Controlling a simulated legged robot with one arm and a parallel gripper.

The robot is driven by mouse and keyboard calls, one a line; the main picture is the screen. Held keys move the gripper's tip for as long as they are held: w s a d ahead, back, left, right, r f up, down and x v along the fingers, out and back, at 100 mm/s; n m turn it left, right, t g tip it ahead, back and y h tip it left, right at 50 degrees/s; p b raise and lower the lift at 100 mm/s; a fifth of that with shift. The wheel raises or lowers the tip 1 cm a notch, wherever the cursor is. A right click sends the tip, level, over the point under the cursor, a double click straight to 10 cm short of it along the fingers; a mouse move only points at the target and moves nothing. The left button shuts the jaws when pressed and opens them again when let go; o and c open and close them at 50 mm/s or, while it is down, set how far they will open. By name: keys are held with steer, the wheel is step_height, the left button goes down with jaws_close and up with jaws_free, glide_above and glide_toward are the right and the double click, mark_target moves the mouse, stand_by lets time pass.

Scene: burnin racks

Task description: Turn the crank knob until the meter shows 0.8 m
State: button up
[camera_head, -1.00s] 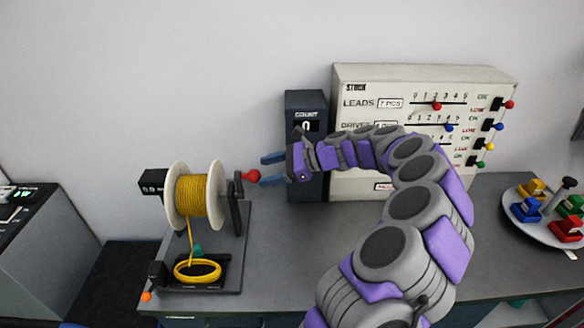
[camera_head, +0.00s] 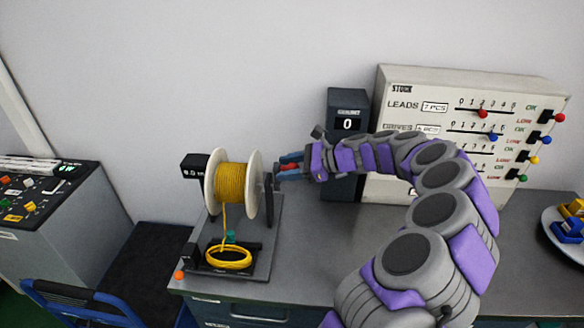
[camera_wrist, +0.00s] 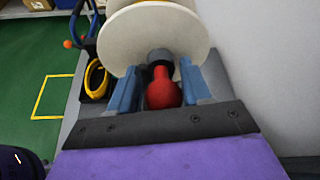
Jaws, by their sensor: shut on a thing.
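The crank knob is red and shows between my fingers in the wrist view (camera_wrist: 162,90). My gripper (camera_head: 288,167) has its blue fingers on either side of it, shut on the knob, at the right side of the spool. The spool (camera_head: 253,185) has white flanges and yellow cord, with a black crank arm on its right. A coil of yellow cord (camera_head: 228,258) lies on the base below it. The small black meter (camera_head: 194,166) stands left of the spool; its reading is too small and partly hidden to tell.
A dark counter box (camera_head: 348,105) showing 0 and a cream stock panel (camera_head: 475,84) with colored sliders stand behind my arm. A grey console (camera_head: 60,225) and a blue chair (camera_head: 80,305) are at the left.

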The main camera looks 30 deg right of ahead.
steer(key=shift+d+f, duration=0.1)
steer(key=shift+f, duration=0.05)
steer(key=shift+c, duration=1.4)
steer(key=shift+d, duration=0.25)
steer(key=shift+c, duration=0.4)
steer(key=shift+w+d+f+p, duration=0.2)
steer(key=shift+w+d+p, duration=0.65)
steer(key=shift+w, duration=0.25)
steer(key=shift+c, duration=0.2)
steer(key=shift+w+d+f+p, duration=0.2)
steer(key=shift+w+d+f, duration=0.15)
steer(key=shift+w, duration=0.1)
steer(key=shift+w+d+f+p, duration=0.15)
steer(key=shift+w+d+f, duration=0.15)
steer(key=shift+w, duration=0.15)
steer(key=shift+w+d+f, duration=0.2)
steer(key=shift+w+f, duration=0.05)
steer(key=shift+f, duration=0.35)
steer(key=shift+w+d+f, duration=0.15)
steer(key=shift+w+f, duration=0.1)
steer(key=shift+f, duration=0.4)
